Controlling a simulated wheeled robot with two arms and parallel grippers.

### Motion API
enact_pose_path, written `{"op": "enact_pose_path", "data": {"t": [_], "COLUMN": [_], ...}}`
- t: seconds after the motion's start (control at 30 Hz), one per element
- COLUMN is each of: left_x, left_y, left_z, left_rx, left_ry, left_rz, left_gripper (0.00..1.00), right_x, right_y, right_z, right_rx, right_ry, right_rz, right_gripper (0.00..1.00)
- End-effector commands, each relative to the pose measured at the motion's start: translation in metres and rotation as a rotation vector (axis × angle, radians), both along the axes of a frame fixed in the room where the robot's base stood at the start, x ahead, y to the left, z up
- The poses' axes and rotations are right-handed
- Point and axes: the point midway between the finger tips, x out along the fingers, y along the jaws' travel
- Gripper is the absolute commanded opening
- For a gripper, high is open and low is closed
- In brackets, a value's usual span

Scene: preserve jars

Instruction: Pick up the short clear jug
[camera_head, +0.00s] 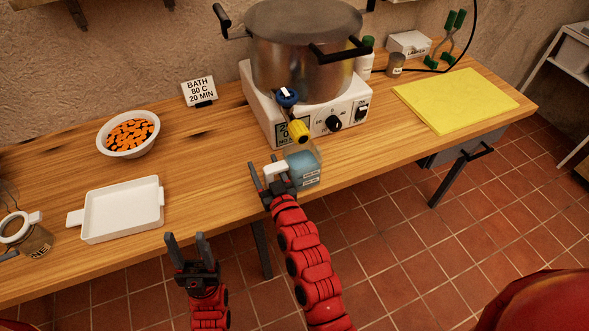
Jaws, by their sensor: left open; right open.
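A short clear jug (304,170) with blue contents and a small label stands at the table's front edge, just below the hot plate. A white piece (276,171), which looks like its handle, lies on its left side. My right gripper (265,171) is open beside the jug's left side, with its fingers around or close to the white piece; I cannot tell if they touch it. The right gripper hides part of the jug's lower left. My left gripper (186,245) is open and empty, in front of the table edge, below the white tray.
A large steel pot (300,60) stands on a white hot plate (342,112) with blue and yellow knobbed parts close above the jug. A white tray (122,210), an orange-filled bowl (128,150) and a labelled jar (36,242) stand left.

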Motion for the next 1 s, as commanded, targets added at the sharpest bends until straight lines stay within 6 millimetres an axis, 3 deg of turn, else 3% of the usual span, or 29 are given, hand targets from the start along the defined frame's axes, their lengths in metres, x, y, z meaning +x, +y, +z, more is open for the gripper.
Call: {"op": "enact_pose_path", "data": {"t": [0.17, 0.2, 0.53, 1.0], "left_x": [-0.0001, -0.0001, -0.0001, 0.0], "left_y": [0.0, 0.0, 0.0, -0.0001], "left_z": [-0.0004, -0.0004, -0.0004, -0.0009], "left_rx": [0.0, 0.0, 0.0, 0.0], "left_ry": [0.0, 0.0, 0.0, 0.0], "left_rz": [0.0, 0.0, 0.0, 0.0], "left_gripper": [0.5, 0.5, 0.5, 0.5], "right_x": [0.0007, 0.0005, 0.0005, 0.0005], "right_y": [0.0002, 0.0003, 0.0002, 0.0001], "right_z": [-0.0006, -0.0006, -0.0002, 0.0013], "right_rx": [0.0, 0.0, 0.0, 0.0], "right_ry": [0.0, 0.0, -0.001, -0.003], "right_rz": [0.0, 0.0, 0.0, 0.0], "right_gripper": [0.65, 0.61, 0.02, 0.0]}}
